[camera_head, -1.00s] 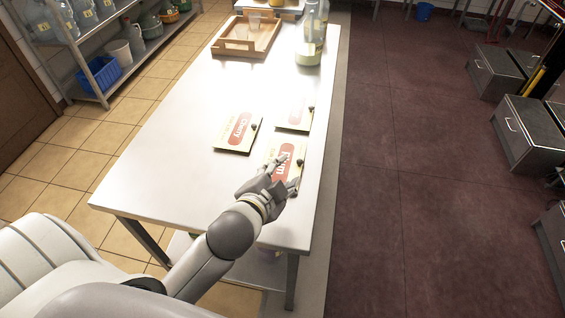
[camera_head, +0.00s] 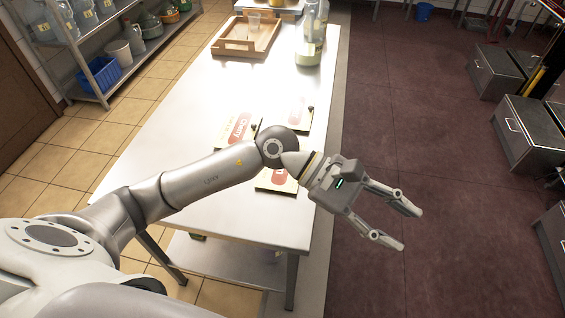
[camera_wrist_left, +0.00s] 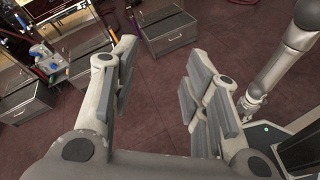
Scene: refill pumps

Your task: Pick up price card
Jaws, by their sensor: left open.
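Three price cards lie on the white table. The Cherry card (camera_head: 233,131) is at the left, a second card (camera_head: 301,117) is to its right, and a third card (camera_head: 276,181) is nearest me. My left forearm crosses in front and hides parts of the Cherry card and the nearest card. My left gripper (camera_head: 406,229) is open and empty, past the table's right edge and over the dark floor. In the left wrist view its spread fingers (camera_wrist_left: 160,78) have only floor between them. My other arm shows at the right there; its gripper (camera_wrist_left: 249,106) is too small to read.
The table (camera_head: 180,160) is bare left of the cards. A wooden tray (camera_head: 262,44) and a clear bottle (camera_head: 309,45) stand at its far end. Grey cabinets (camera_head: 528,130) stand at the right, with open dark floor between.

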